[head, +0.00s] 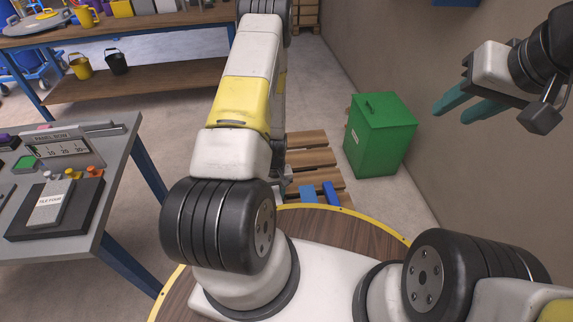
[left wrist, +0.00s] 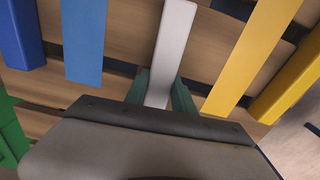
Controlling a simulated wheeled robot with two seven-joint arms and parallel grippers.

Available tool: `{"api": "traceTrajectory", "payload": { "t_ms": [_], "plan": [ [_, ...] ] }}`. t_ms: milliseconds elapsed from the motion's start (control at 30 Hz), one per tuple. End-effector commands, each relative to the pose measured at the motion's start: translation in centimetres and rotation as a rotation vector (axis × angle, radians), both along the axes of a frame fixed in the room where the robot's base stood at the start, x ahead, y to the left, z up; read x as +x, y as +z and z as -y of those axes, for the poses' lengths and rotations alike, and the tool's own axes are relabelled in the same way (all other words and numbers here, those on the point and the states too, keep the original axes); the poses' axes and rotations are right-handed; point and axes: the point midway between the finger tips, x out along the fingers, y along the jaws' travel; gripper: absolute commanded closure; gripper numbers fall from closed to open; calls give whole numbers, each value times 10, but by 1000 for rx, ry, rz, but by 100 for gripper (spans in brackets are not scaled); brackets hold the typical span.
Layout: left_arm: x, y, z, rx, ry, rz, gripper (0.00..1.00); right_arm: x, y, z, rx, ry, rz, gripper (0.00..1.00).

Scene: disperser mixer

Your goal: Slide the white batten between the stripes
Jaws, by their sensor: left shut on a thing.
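In the left wrist view the white batten (left wrist: 171,50) lies over the wooden slats, between a light blue stripe (left wrist: 84,42) on its left and a yellow stripe (left wrist: 250,55) on its right. It touches neither; bare wood shows on both sides. My left gripper (left wrist: 160,88) has its teal fingers shut on the batten's near end. In the head view my left arm hides the batten and most of that gripper. My right gripper (head: 452,112) is open and empty at the upper right, in front of the wall.
A dark blue batten (left wrist: 22,35) and a thicker yellow batten (left wrist: 290,85) lie outside the stripes. The wooden pallet (head: 305,145) stands on the floor beside a green bin (head: 382,135). A grey table (head: 120,150) with a panel stands at left.

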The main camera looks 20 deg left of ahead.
Motion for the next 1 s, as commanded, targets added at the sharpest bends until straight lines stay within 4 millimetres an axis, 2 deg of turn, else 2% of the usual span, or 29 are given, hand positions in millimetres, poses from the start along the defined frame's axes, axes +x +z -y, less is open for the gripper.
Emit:
{"api": "traceTrajectory", "payload": {
  "t_ms": [1000],
  "plan": [
    [-38, 0, 18, 0, -1, -2, 100, 0, 0, 0, 0, 0, 0, 64]
  ]
}}
